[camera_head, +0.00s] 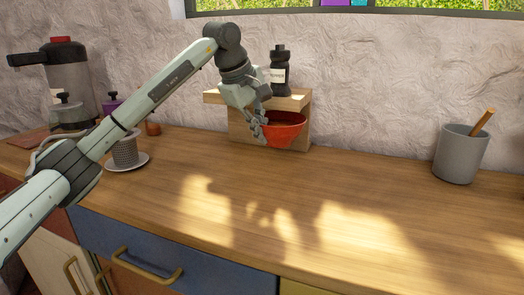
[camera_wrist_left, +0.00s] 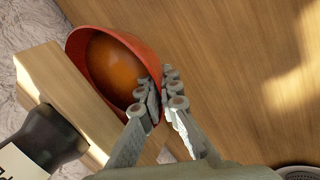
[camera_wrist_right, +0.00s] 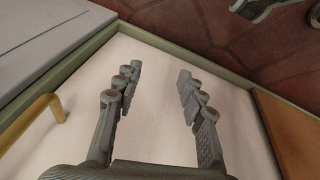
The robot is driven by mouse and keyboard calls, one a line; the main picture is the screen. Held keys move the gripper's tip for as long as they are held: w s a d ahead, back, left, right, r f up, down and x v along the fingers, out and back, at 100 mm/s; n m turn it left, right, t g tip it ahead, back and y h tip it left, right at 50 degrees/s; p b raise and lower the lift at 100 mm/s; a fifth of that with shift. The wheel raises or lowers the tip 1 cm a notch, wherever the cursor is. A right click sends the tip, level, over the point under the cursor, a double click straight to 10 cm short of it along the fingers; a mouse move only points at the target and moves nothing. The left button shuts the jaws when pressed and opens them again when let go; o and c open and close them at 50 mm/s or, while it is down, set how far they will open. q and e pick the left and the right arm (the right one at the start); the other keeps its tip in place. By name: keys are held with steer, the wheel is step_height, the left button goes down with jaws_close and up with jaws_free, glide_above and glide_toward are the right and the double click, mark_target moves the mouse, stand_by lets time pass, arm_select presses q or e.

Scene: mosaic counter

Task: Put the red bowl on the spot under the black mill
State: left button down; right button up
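The red bowl (camera_head: 284,130) is at the front of a small wooden stand on the counter, below the level of its top board. The black mill (camera_head: 279,70) with a pale label stands on the stand's top (camera_head: 292,102); it also shows in the left wrist view (camera_wrist_left: 52,140). My left gripper (camera_head: 260,134) is closed on the bowl's near rim, one finger inside and one outside, as the left wrist view (camera_wrist_left: 164,98) shows. I cannot tell whether the bowl touches the counter. My right gripper (camera_wrist_right: 158,75) is open and empty, facing a pale cabinet front.
A grey cup (camera_head: 459,154) with a wooden utensil stands at the right. A dark grinder (camera_head: 70,85) and a grey perforated cup (camera_head: 125,150) on a saucer (camera_head: 139,164) are at the left. The counter's middle (camera_head: 300,205) is clear.

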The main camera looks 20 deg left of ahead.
arm_select(q)
step_height(320, 180, down, 5)
steer(key=shift+r, duration=0.1)
steer(key=shift+w+f+p, duration=0.15)
steer(key=shift+f+p, duration=0.15)
steer(key=shift+f, duration=0.1)
steer(key=shift+a+f, duration=0.1)
steer(key=c, duration=1.7)
jaws_free()
steer(key=shift+f, duration=0.1)
steer(key=v, duration=1.2)
